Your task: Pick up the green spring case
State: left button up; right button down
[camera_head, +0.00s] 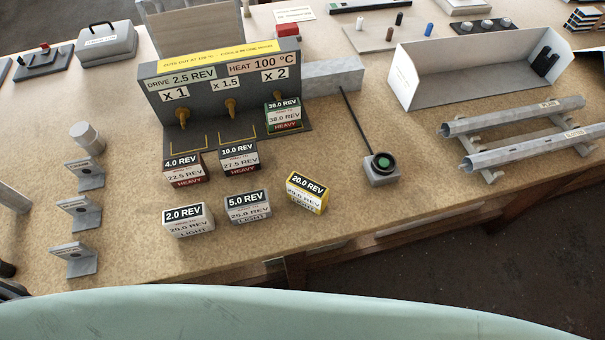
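The green spring case (283,117) stands upright at the right-hand station, under the "x 2" sign, of the dark grey drive stand (225,85). Its green label reads about "38.0 REV", and a red band at its bottom reads "HEAVY". The case is close to the brass peg of that station; I cannot tell whether they touch. Neither of my grippers shows in the head view.
Dark red (185,169), black (238,157), white (188,220), grey (247,207) and yellow (306,192) cases stand in front of the stand. A green button box (381,168) with a dark rod is to the right. Metal profiles (515,117) lie farther right.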

aim_at(282, 115)
jog(key=l, duration=0.45)
jog(key=k+l+u, duration=0.1)
jog(key=l, duration=0.3)
jog(key=k+l, duration=0.1)
jog(key=l, duration=0.35)
jog(key=k+l+u, duration=0.1)
jog(key=l, duration=0.35)
